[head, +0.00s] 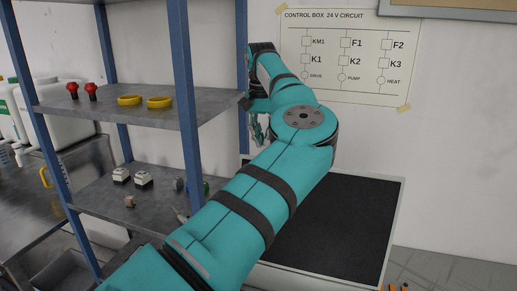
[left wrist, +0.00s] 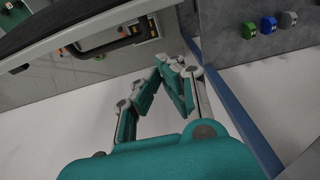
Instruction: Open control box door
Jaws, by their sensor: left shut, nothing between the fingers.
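A light-framed box with a dark top (head: 335,230) stands against the wall, partly hidden behind my left arm. In the left wrist view a pale grey face (left wrist: 45,85) shows, with a dark bar-like handle (left wrist: 110,45) and small orange and green parts beside it. I cannot tell which part is the control box door. My left gripper (head: 258,130) is mostly behind my arm, beside the shelf post. In the left wrist view my left gripper (left wrist: 175,66) is shut and empty, apart from the handle. My right gripper is not in view.
A shelf rack with blue posts (head: 188,100) stands close on the left. Its upper shelf (head: 190,105) holds red buttons and yellow rings (head: 130,99); its lower shelf holds small switches (head: 143,179). A circuit sheet (head: 345,55) hangs on the wall.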

